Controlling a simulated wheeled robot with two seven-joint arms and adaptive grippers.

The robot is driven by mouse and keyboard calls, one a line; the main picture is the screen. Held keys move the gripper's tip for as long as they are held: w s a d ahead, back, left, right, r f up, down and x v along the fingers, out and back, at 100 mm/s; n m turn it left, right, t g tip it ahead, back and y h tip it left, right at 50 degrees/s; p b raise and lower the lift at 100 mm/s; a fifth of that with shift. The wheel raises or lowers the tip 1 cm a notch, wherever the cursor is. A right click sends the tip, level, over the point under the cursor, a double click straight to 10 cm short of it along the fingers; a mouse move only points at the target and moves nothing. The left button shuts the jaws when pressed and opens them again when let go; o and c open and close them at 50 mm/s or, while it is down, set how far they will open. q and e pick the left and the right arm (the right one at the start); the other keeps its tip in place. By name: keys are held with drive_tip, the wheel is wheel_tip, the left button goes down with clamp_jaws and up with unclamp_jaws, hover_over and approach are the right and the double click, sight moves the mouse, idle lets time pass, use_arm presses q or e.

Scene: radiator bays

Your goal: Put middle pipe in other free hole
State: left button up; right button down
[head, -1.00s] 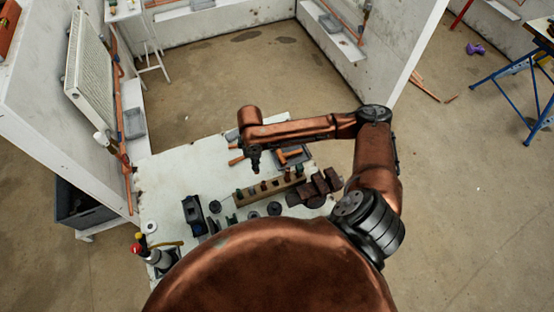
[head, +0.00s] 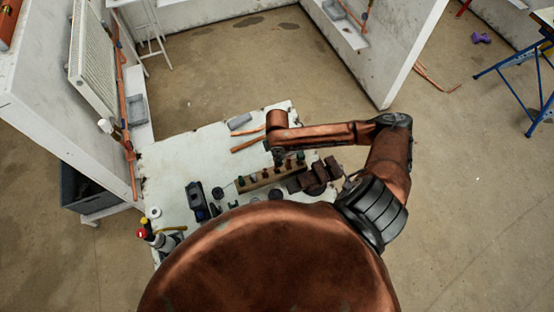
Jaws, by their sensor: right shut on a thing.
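The wooden block with holes (head: 262,179) lies on the white table. Several short dark and greenish pieces stand in a row along it, too small to tell which are pipes. My right gripper (head: 279,159) points down over the right half of the block. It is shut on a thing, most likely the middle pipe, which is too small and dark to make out. I cannot tell whether its lower end is above a hole or in one. The free hole cannot be made out. My left gripper is not in view.
Brown blocks (head: 318,173) stand right of the wooden block. A black tool (head: 196,199) and bottles (head: 150,236) are at the table's left. Copper pipes (head: 249,143) and a grey piece (head: 239,121) lie at the back. The table's left middle (head: 178,160) is clear.

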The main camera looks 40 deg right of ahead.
wheel_tip(320, 180, down, 2)
drive_tip(key=shift+f+b, duration=0.1)
drive_tip(key=shift+b, duration=0.8)
drive_tip(key=shift+r, duration=0.2)
drive_tip(key=shift+f+p, duration=0.25)
drive_tip(key=shift+p, duration=0.2)
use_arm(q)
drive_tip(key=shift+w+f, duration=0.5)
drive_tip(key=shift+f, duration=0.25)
use_arm(e)
drive_tip(key=shift+f, duration=0.1)
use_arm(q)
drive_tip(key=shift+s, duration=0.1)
use_arm(e)
drive_tip(key=shift+f, duration=0.1)
drive_tip(key=shift+f, duration=0.45)
drive_tip(key=shift+f, duration=0.1)
